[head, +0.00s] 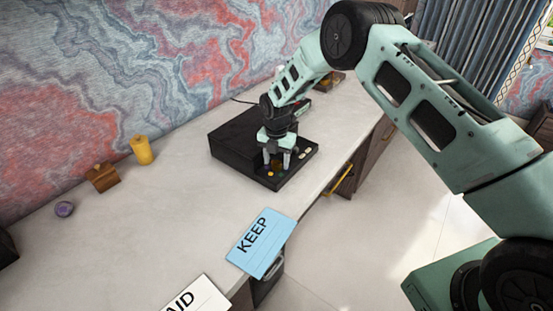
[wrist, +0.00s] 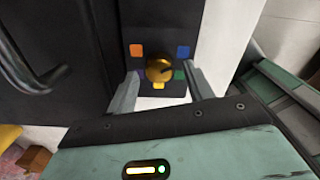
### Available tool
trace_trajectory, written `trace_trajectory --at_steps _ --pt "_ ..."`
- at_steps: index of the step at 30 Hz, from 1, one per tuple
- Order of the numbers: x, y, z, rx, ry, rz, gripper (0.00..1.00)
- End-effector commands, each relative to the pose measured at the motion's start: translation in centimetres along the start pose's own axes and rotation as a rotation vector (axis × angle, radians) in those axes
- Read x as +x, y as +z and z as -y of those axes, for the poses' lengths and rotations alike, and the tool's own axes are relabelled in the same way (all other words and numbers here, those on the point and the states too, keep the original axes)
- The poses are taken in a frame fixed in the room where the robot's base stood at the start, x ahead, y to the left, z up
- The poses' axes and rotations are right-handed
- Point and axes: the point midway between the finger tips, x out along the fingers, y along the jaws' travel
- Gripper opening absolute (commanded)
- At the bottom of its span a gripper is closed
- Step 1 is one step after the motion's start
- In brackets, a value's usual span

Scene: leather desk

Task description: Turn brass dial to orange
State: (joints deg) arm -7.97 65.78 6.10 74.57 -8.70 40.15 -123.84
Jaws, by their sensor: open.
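The brass dial (wrist: 159,69) is a round golden knob on a black panel (wrist: 158,32) in the wrist view. A dark mark shows on its right side; I cannot tell its exact setting. In the head view my gripper (head: 277,160) is over the front of the black device (head: 232,138).
A blue KEEP card (head: 261,243) and a white card (head: 197,296) lie near the front desk edge. A yellow cylinder (head: 142,150), a brown block (head: 103,177) and a purple disc (head: 64,209) stand to the left. The middle of the desk (head: 170,215) is clear.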

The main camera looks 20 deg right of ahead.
Motion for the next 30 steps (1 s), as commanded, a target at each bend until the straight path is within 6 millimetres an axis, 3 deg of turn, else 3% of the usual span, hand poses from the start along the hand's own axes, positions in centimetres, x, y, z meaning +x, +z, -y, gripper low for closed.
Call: trace_trajectory --at_steps 11,12,17,30 --pt "0.75 0.02 -0.03 0.0 0.001 0.001 0.52" --pt "0.74 0.02 -0.02 0.0 0.001 0.001 0.49" --pt "0.73 0.02 -0.02 0.0 0.001 0.001 0.07" --pt "0.85 0.02 -0.04 0.073 0.001 0.0 0.07"
